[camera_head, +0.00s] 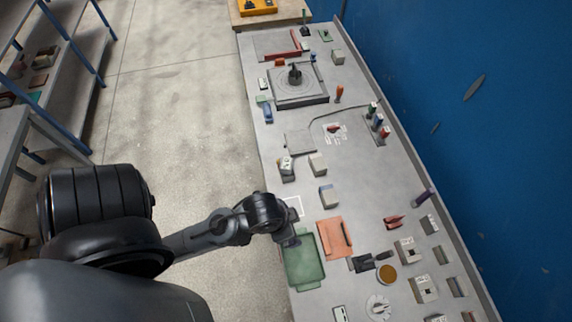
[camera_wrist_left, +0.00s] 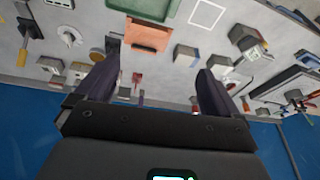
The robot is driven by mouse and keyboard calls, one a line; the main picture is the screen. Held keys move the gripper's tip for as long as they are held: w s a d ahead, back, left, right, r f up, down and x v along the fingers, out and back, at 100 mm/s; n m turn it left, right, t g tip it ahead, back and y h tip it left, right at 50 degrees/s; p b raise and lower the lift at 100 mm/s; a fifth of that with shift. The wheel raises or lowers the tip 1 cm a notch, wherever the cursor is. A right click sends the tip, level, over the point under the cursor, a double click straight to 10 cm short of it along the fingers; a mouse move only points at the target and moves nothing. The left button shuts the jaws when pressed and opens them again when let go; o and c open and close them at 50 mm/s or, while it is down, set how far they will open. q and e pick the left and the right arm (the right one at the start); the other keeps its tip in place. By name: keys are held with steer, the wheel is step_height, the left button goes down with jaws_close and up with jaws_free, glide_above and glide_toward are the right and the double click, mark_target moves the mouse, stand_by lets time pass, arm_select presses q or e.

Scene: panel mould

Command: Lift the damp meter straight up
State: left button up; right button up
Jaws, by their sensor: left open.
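A small dark-and-white device (camera_head: 286,167), which looks like the damp meter, stands on the bench near its left edge, beyond the white square outline (camera_head: 294,207). It also seems to show in the left wrist view (camera_wrist_left: 243,37), right of centre near the top; I cannot read its face. My right gripper is not in view.
An orange tray (camera_head: 335,240) lies beside the green one. Several tools and boxes crowd the near right. A blue wall (camera_head: 440,110) borders the bench's right side.

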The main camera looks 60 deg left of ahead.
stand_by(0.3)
arm_select(q)
steer(key=w+d+f+m+t+h+b, duration=0.15)
steer(key=w+f+m+t+b, duration=0.35)
steer(key=w, duration=0.6)
steer(key=g+h+b, duration=0.1)
steer(key=g+b, duration=0.4)
steer(key=b, duration=0.8)
glide_toward(286, 163)
steer(key=f, duration=0.2)
steer(key=shift+m, duration=0.4)
steer(key=x, duration=0.4)
steer(key=shift+w+d, duration=0.25)
steer(key=shift+d, duration=0.05)
steer(key=shift+x, duration=2.95)
steer(key=shift+w+a, duration=0.1)
steer(key=shift+w, duration=0.05)
